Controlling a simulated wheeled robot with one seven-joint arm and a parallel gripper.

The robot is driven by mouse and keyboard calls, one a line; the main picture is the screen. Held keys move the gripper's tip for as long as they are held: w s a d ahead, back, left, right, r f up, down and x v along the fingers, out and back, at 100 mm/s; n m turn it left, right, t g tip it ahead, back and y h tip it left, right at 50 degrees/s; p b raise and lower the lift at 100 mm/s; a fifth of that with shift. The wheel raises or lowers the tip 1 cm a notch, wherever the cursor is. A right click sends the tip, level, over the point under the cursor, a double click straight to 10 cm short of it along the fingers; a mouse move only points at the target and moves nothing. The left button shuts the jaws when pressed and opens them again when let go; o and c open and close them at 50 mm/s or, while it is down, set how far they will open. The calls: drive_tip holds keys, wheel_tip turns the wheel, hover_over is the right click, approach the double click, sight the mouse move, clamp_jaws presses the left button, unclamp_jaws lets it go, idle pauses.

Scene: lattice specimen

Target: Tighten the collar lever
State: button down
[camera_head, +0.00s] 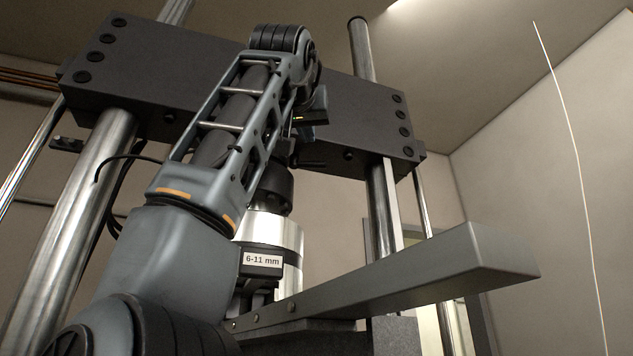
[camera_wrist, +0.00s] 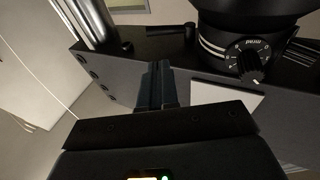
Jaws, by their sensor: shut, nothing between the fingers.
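A short dark lever (camera_wrist: 170,31), which looks like the collar lever, sticks out beside the round black collar (camera_wrist: 245,12) at the top of the wrist view. In the head view a dark lever (camera_head: 313,164) shows just under the crosshead, to the right of my arm. My gripper (camera_wrist: 157,72) is shut and empty, with its fingertips together a little apart from the lever in the picture. In the head view my arm hides much of the collar, and the fingertips cannot be made out clearly.
The dark crosshead (camera_head: 350,110) spans two steel columns (camera_head: 108,170). A black dial (camera_wrist: 250,60) and a white plate (camera_wrist: 228,97) lie right of my fingers. Below, a grip (camera_head: 285,235) carries a "6-11 mm" label (camera_head: 262,260). A grey beam (camera_head: 420,268) juts out right.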

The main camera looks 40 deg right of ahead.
sight(310, 162)
drive_tip(key=p+x, duration=0.3)
drive_tip(key=x, duration=0.7)
